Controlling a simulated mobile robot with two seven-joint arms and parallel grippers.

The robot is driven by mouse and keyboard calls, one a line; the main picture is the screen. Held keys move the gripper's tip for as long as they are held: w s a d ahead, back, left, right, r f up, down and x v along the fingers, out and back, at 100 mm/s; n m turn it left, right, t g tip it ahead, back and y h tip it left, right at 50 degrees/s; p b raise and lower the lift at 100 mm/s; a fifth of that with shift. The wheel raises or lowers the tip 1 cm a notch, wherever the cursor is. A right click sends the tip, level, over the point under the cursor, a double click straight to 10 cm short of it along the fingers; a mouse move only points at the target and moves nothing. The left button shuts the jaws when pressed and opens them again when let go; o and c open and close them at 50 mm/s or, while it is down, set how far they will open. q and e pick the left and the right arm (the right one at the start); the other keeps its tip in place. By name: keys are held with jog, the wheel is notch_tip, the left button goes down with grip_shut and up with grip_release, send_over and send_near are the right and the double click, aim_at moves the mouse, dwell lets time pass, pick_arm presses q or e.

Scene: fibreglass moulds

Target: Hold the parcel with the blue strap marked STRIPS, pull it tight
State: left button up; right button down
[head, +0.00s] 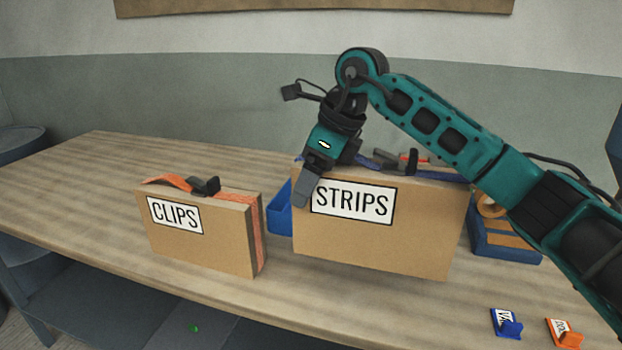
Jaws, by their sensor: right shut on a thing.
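The STRIPS parcel (380,245), a brown box with a white label, stands upright on the bench. Its blue strap (456,177) shows along the top, with a dark buckle (412,162) on it. My right gripper (305,188) points down at the parcel's upper left corner. One finger lies against the front face left of the label; the other finger is hidden. It is shut on the parcel. My left gripper is not in view.
The CLIPS parcel (190,243) with an orange strap (256,235) stands to the left. A blue bin (279,212) is partly behind the STRIPS parcel. A blue box (505,247) with a tape roll (490,206) is right. Blue (506,324) and orange (564,333) tagged pieces lie front right.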

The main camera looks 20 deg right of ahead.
aim_at(311, 230)
jog(key=shift+f+b, duration=1.45)
jog(key=shift+f, duration=0.75)
jog(key=shift+f+b, duration=0.5)
jog(key=shift+f, duration=0.3)
jog(key=shift+f+b, duration=0.4)
jog(key=shift+f, duration=0.2)
jog(key=shift+f+b, duration=0.5)
jog(key=shift+f, duration=0.3)
jog(key=shift+f+b, duration=0.35)
jog(key=shift+f, duration=0.25)
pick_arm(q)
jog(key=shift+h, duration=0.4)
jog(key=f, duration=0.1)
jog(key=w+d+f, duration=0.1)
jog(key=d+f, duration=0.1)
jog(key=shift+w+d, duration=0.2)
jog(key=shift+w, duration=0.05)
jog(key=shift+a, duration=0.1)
pick_arm(e)
jog(key=shift+s+f, duration=0.1)
jog(key=shift+f, duration=0.15)
